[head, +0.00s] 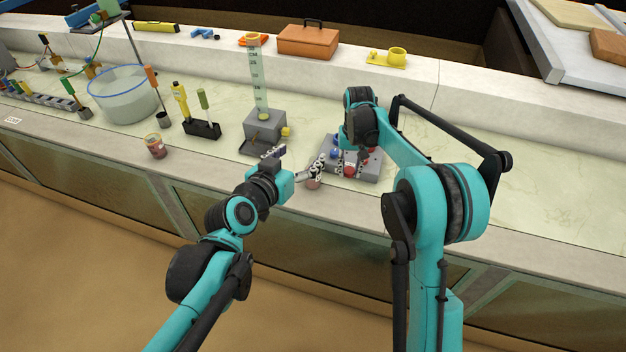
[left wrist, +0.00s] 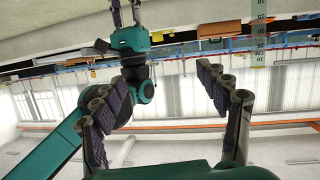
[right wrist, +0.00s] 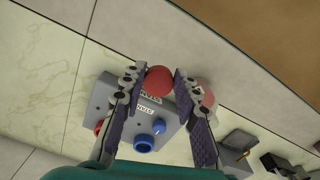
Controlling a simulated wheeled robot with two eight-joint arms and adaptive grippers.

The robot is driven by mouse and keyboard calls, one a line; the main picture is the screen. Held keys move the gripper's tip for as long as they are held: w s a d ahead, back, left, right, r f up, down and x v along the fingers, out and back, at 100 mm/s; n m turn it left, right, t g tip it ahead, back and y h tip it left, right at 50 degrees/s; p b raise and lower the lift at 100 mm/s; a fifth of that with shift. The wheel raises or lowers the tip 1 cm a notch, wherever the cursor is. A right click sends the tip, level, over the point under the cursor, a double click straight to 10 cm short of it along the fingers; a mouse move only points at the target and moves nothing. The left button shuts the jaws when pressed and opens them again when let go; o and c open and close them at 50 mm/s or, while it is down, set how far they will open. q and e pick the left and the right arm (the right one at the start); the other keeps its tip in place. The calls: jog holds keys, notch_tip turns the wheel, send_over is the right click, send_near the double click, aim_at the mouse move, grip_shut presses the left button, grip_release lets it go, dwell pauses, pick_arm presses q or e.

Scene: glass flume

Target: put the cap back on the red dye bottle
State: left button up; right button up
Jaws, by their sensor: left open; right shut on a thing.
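My right gripper (head: 349,168) is shut on a round red cap (right wrist: 158,80), just over the front of a grey stand (head: 365,174). The stand shows beneath the fingers in the right wrist view (right wrist: 112,95). A pale reddish round thing (right wrist: 206,96), perhaps the red dye bottle, is beside the right fingertips; in the head view it (head: 313,184) stands left of the stand, close under a left finger. My left gripper (head: 296,160) is open, with nothing between its fingers in the left wrist view (left wrist: 165,105). I cannot tell whether it touches the bottle.
Blue parts (right wrist: 143,143) and another red part (right wrist: 99,128) sit on the stand. A grey block with a tall scale (head: 265,127) stands left of it. A small labelled jar (head: 156,146) is near the counter edge. Counter right of the stand is clear.

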pick_arm(q)
jog(key=w+d+f+n+t+y+b, duration=0.1)
jog(key=w+d+n+t, duration=0.1)
jog(key=w, duration=0.3)
jog(key=w+d+f+n+t+y+b, duration=0.1)
jog(key=w+f+t+y+b, duration=0.15)
jog(key=w, duration=0.35)
pick_arm(e)
jog(key=w+a+r, duration=0.1)
jog(key=w+a, duration=0.1)
jog(key=a, duration=0.1)
jog(key=w+a+r, duration=0.2)
jog(key=w+a, duration=0.1)
jog(key=w+a+r, duration=0.2)
jog(key=w+a, duration=0.1)
jog(key=a, duration=0.1)
jog(key=shift+w, duration=0.15)
pick_arm(q)
notch_tip(320, 180, down, 22)
jog(key=d+n+g+y, duration=0.1)
jog(key=n+g+y, duration=0.1)
jog(key=g+y, duration=0.2)
jog(key=shift+w+d+n, duration=0.25)
jog(key=shift+d+n, duration=0.05)
jog(key=shift+d, duration=0.05)
pick_arm(e)
jog(key=shift+s+a+r, duration=0.2)
jog(key=shift+a+r, duration=0.2)
jog(key=shift+a, duration=0.25)
